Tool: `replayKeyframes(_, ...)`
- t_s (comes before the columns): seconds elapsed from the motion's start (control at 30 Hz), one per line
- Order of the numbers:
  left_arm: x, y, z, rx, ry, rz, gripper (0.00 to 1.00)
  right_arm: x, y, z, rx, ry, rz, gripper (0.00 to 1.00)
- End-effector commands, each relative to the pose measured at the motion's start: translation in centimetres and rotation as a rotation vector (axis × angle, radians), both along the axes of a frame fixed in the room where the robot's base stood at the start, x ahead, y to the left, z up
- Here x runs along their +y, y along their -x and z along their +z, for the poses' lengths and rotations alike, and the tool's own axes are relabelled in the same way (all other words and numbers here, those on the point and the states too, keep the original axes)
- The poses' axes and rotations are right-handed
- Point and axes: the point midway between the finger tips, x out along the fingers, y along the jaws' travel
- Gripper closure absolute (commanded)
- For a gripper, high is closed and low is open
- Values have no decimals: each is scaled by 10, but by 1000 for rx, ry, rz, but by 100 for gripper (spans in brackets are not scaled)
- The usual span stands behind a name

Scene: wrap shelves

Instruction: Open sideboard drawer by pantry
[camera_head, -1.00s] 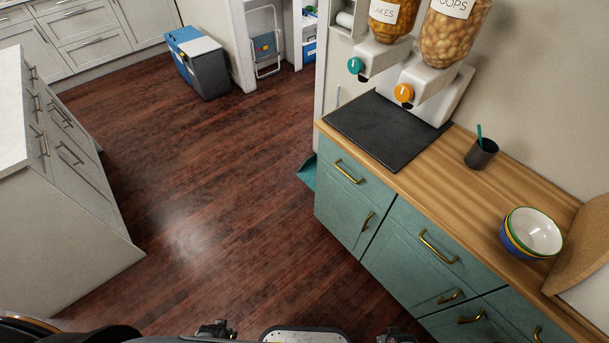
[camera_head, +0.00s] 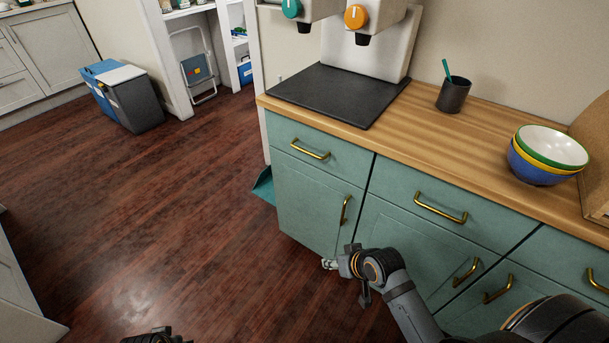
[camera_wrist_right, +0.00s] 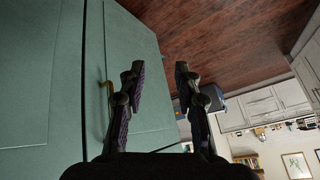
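The teal sideboard has a top drawer (camera_head: 322,153) at its left end, nearest the pantry opening; it is shut and has a brass handle (camera_head: 309,149). A second shut drawer (camera_head: 440,208) with a brass handle is to its right. My right gripper (camera_head: 329,264) is in front of the left cupboard door, below that drawer. In the right wrist view my right gripper (camera_wrist_right: 159,78) is open and empty, with the teal door front (camera_wrist_right: 127,85) on the left and a brass handle (camera_wrist_right: 103,98) partly behind a finger. My left gripper (camera_head: 155,338) shows only a dark part at the bottom edge.
The wooden countertop holds a dark mat (camera_head: 338,94), cereal dispensers, a dark cup (camera_head: 453,94) and stacked bowls (camera_head: 545,153). A teal item (camera_head: 264,186) stands at the sideboard's left side. The wood floor (camera_head: 150,220) to the left is clear.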

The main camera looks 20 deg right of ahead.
Motion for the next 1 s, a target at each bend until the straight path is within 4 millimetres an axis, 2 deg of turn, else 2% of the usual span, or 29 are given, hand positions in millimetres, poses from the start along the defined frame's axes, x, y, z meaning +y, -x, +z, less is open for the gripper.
replayKeyframes(0.03,-2,4,-29,13,7,1,60,16,-26,3,-101,-119,-13,67)
replayKeyframes(0.1,-3,9,-45,35,14,6,60,35,-59,38,-226,-319,-55,67)
replayKeyframes(0.17,-3,14,-62,54,21,10,60,42,-86,68,-322,-496,-112,67)
replayKeyframes(0.23,-4,20,-83,76,30,17,60,39,-114,101,-416,-699,-197,67)
replayKeyframes(0.3,-4,27,-104,97,37,23,60,25,-138,129,-490,-885,-296,67)
replayKeyframes(0.4,-5,35,-126,117,46,31,60,-2,-163,156,-567,-1082,-426,67)
replayKeyframes(0.5,-5,40,-137,127,50,35,60,-20,-174,167,-605,-1185,-503,67)
replayKeyframes(0.6,-5,41,-140,129,51,36,60,-25,-176,170,-615,-1213,-527,67)
replayKeyframes(0.77,-4,41,-142,129,50,36,60,-23,-186,172,-616,-1215,-528,67)
replayKeyframes(1.0,-2,42,-149,127,46,37,60,-8,-233,176,-616,-1214,-525,67)
